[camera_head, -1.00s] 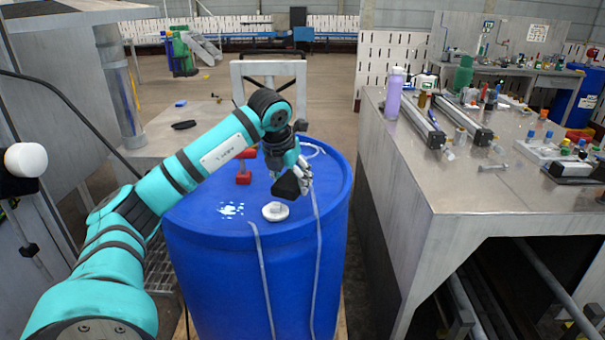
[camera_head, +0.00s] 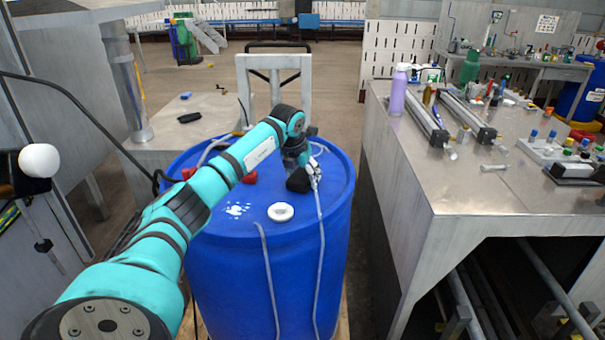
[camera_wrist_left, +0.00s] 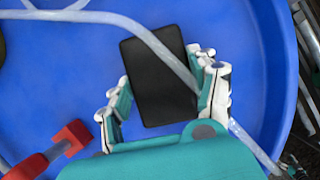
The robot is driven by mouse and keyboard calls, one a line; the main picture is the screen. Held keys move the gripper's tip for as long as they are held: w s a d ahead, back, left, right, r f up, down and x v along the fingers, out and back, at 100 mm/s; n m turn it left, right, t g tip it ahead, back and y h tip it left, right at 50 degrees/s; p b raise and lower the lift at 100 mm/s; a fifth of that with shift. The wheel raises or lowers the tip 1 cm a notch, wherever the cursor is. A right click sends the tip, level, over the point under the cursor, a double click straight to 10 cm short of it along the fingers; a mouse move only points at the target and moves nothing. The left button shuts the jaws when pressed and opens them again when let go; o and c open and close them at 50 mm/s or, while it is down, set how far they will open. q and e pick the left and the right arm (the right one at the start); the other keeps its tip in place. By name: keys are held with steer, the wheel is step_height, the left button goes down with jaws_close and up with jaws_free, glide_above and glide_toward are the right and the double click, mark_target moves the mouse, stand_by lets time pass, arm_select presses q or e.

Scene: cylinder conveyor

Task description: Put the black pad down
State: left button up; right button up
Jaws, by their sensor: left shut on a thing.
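The black pad (camera_head: 298,181) is held by my left gripper (camera_head: 312,170) over the right part of the blue drum's top (camera_head: 330,210). In the left wrist view the pad (camera_wrist_left: 150,95) is a dark rectangle between the white and teal fingers (camera_wrist_left: 162,102), which are shut on its two sides. The blue drum top (camera_wrist_left: 70,80) lies beneath it. I cannot tell whether the pad touches the drum. My right gripper is not in view.
A white cap (camera_head: 281,212) sits on the drum in front of the pad. A red-ended tool (camera_wrist_left: 50,150) lies on the drum, partly behind my arm in the head view. A pale hose (camera_wrist_left: 110,18) appears to cross over the pad. A metal table (camera_head: 450,185) stands right.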

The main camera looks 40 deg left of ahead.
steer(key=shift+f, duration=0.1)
arm_select(q)
steer(key=shift+d+f, duration=0.1)
steer(key=shift+f, duration=0.2)
steer(key=o, duration=0.7)
steer(key=shift+s, duration=0.1)
steer(key=shift+c, duration=0.2)
steer(key=o, duration=0.4)
steer(key=shift+f, duration=0.15)
steer(key=shift+c, duration=0.2)
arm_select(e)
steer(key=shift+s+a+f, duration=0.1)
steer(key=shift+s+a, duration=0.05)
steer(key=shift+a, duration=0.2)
